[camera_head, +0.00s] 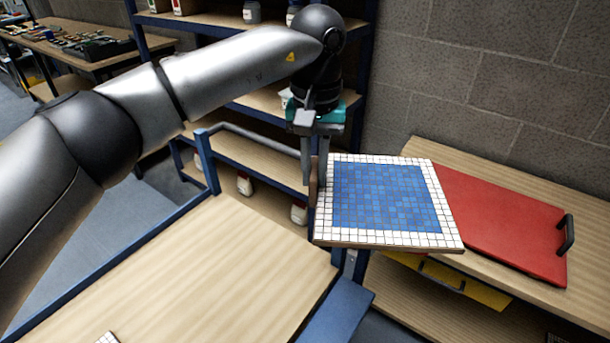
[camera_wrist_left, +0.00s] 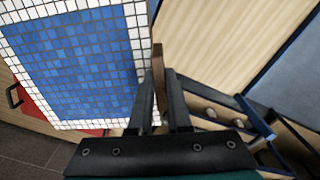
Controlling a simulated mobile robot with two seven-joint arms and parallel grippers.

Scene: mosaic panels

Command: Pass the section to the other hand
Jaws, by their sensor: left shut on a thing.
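The section is a square mosaic panel (camera_head: 388,197) with blue tiles inside a white tile border. My left gripper (camera_head: 316,172) is shut on its left edge, at a thin brown strip, and holds it up, tilted, in front of the right-hand bench. In the left wrist view the panel (camera_wrist_left: 75,62) extends to the left of the fingers, and the brown strip (camera_wrist_left: 158,70) stands between the fingertips. The panel's underside is hidden. My right gripper is in neither view.
A red board (camera_head: 505,225) with a dark handle lies on the wooden bench by the wall. A wooden table (camera_head: 190,275) with a blue frame is mostly clear; a tiled corner (camera_head: 107,338) shows at its front edge. Shelves (camera_head: 260,150) with jars stand behind.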

